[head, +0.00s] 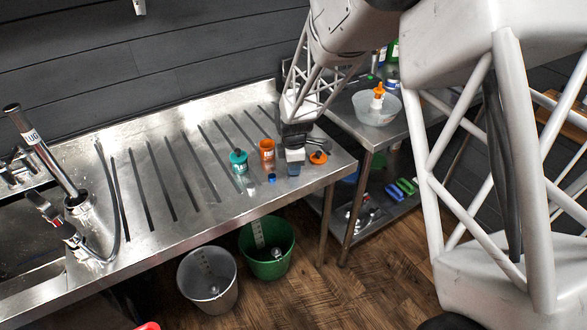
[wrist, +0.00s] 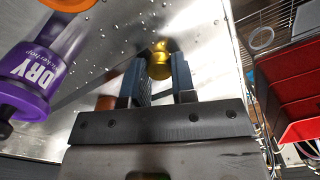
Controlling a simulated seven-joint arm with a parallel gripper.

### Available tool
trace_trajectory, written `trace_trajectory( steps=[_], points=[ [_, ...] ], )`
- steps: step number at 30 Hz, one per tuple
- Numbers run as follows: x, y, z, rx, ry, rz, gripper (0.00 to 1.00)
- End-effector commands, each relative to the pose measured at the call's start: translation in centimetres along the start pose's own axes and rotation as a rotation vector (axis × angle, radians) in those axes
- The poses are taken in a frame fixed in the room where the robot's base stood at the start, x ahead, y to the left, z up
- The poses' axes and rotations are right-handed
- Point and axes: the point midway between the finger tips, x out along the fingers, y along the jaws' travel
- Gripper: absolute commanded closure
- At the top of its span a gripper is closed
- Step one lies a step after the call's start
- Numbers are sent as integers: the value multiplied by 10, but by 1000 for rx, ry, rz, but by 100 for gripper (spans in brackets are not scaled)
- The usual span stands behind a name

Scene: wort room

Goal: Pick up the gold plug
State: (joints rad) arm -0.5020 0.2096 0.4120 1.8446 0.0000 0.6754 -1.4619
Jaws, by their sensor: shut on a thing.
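The gold plug (wrist: 159,60) is a small shiny gold piece between the two dark fingers of my gripper (wrist: 160,68) in the wrist view. The fingers are shut on it, one on each side, and its far end shows past their tips. In the head view my gripper (head: 293,166) is low over the right end of the steel counter (head: 185,195). There the plug is not visible. I cannot tell whether it still touches the counter.
Left of my gripper stand an orange container (head: 267,150) and a teal one (head: 238,162), with a small blue piece (head: 272,178). An orange-topped item (head: 318,157) is close on the right.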

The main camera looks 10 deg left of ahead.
Motion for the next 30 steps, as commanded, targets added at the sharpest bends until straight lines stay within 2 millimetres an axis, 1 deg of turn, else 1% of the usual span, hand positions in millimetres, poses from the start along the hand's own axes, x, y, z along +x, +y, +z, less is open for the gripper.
trace_trajectory(
  steps=[8,13,17,19,23,30],
  points=[
    [-6,0,0,0,0,2,97],
    [-20,0,0,0,0,1,97],
    [-38,0,0,0,0,3,97],
    [-36,-10,1,0,0,-1,97],
    [-39,-28,3,0,0,1,97],
    [-42,-67,6,0,0,0,97]
  ],
)
